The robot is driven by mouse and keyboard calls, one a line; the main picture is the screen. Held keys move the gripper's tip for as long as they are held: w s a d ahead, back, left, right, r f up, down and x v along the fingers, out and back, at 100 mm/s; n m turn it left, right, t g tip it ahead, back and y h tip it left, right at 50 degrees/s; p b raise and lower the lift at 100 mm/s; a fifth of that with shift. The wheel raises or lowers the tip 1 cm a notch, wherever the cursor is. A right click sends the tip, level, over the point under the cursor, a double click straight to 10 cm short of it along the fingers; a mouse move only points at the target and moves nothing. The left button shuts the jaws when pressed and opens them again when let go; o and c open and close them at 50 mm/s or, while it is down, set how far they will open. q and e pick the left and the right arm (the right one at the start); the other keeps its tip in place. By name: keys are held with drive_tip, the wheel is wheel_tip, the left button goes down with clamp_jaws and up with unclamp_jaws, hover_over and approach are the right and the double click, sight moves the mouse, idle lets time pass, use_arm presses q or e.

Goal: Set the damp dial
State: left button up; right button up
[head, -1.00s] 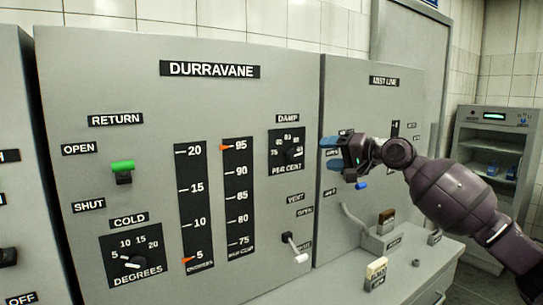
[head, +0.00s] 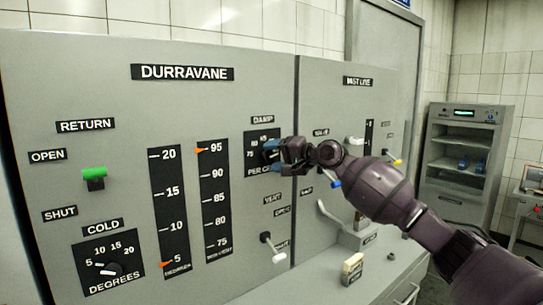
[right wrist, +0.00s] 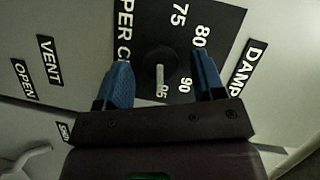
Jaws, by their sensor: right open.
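The damp dial (right wrist: 160,62) is a dark round knob with a pale pointer bar on a black plate (head: 250,156) marked PER CENT. In the right wrist view the pointer bar is directed toward 95, and the knob lies between my blue fingertips. My right gripper (right wrist: 162,82) is open, one finger on each side of the knob; I cannot tell whether they touch it. In the head view my right gripper (head: 274,154) covers much of the dial plate. My left gripper is not in view.
The grey DURRAVANE panel (head: 120,130) also carries a green-topped return lever (head: 94,175), a cold dial (head: 109,268) and a white-tipped vent lever (head: 275,250). A mist line panel (head: 312,90) with levers stands to the right. A grey ledge with a small block (head: 352,268) lies below.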

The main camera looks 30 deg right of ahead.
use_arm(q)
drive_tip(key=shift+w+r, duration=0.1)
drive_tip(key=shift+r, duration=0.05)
use_arm(e)
drive_tip(key=shift+w+a, duration=0.25)
drive_tip(key=shift+w, duration=0.3)
drive_tip(key=shift+c, duration=0.3)
